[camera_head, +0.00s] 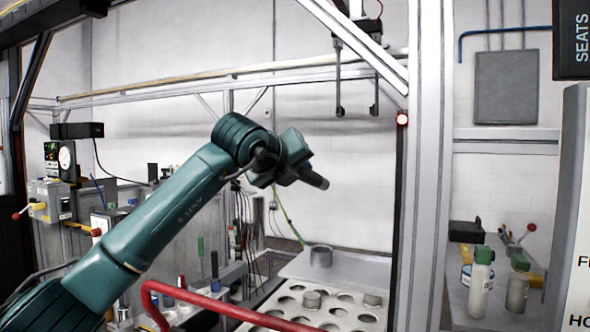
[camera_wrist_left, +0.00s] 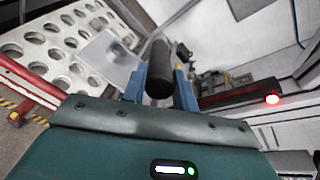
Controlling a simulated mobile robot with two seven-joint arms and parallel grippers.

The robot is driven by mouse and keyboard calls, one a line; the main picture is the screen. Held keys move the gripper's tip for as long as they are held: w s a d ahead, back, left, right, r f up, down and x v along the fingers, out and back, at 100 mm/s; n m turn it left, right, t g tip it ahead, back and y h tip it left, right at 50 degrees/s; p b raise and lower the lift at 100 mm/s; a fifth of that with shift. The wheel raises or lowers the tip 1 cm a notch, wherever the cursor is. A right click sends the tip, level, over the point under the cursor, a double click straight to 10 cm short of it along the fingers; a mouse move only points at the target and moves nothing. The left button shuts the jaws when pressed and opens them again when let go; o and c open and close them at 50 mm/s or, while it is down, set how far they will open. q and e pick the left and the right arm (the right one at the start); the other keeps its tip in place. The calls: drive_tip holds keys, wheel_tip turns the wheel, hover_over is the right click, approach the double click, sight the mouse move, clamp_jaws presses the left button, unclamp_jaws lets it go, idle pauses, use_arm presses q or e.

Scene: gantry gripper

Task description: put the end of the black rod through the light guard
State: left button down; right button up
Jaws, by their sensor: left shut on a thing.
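My left gripper (camera_head: 296,170) is in the middle of the head view, its arm coming in from the lower left. It is shut on the black rod (camera_head: 316,180), whose end points right and slightly down. In the left wrist view the rod (camera_wrist_left: 158,66) sits between the two blue fingers (camera_wrist_left: 158,88). The light guard (camera_head: 401,190) is a dark upright post with a lit red lamp near its top, on the frame right of the rod. A clear gap separates them. The guard also shows at the right of the left wrist view (camera_wrist_left: 240,97). My right gripper is not in view.
A white tray with round holes (camera_head: 300,312) lies below, with a red rail (camera_head: 215,304) in front. A gantry gripper (camera_head: 357,95) hangs above. A metal upright (camera_head: 432,160) stands right of the guard. Bottles (camera_head: 480,278) stand farther right.

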use_arm(q)
drive_tip(key=shift+s+a+f+b, duration=0.15)
drive_tip(key=shift+s+b, duration=0.1)
drive_tip(key=shift+b, duration=0.15)
drive_tip(key=s+a+b, duration=0.4)
drive_tip(key=s+b, duration=0.6)
drive_tip(key=s, duration=0.2)
drive_tip(key=shift+s+a+r+b, duration=0.2)
drive_tip(key=shift+s+a+b, duration=0.1)
drive_tip(key=shift+s, duration=0.05)
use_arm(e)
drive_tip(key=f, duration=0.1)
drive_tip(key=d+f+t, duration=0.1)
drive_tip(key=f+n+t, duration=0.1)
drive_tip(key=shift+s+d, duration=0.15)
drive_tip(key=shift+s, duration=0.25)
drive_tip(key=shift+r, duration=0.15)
